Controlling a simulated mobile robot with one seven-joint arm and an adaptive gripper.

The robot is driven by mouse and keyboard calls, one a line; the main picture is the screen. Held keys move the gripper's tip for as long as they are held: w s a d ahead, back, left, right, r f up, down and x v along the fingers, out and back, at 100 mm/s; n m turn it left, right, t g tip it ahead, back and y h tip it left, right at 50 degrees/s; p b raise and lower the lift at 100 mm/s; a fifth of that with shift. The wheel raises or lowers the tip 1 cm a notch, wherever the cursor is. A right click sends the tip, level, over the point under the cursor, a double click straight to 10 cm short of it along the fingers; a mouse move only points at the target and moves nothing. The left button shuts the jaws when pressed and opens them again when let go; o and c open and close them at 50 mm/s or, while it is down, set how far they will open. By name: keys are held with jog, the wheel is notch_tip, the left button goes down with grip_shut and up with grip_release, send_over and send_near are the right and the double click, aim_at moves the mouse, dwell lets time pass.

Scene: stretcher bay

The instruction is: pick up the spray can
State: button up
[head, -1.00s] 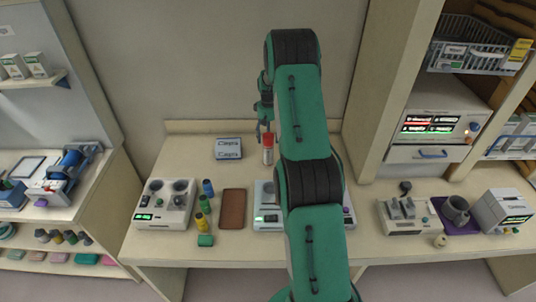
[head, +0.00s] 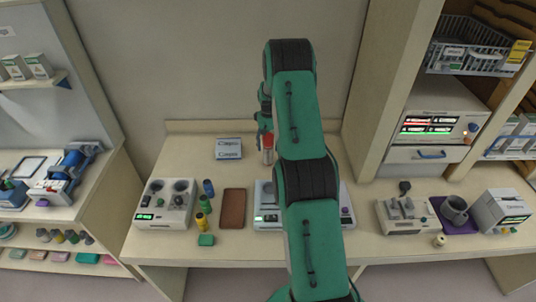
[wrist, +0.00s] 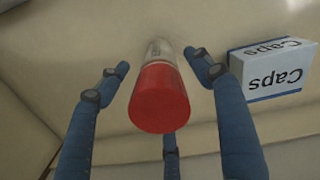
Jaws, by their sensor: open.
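The spray can, with a red cap and a pale body, stands near the back of the middle bench in the head view (head: 268,157), partly covered by my gripper (head: 265,138). In the wrist view the spray can (wrist: 159,98) shows cap towards the camera, between the blue fingers of my gripper (wrist: 160,68). The fingers are spread, with one at its left, one at its right and one below it in the picture. Visible gaps separate the left and right fingers from the can. The gripper is open and holds nothing.
A white and blue Caps box (wrist: 270,70) lies close to the right finger in the wrist view; it also shows in the head view (head: 229,148). Nearer the front are a brown tray (head: 233,208), several small bottles and a device with two cups (head: 165,204).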

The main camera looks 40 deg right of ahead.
jog(key=shift+c, duration=0.2)
grip_shut()
jog(key=shift+r, duration=0.1)
jog(key=shift+r+b, duration=0.7)
jog(key=shift+r, duration=4.25)
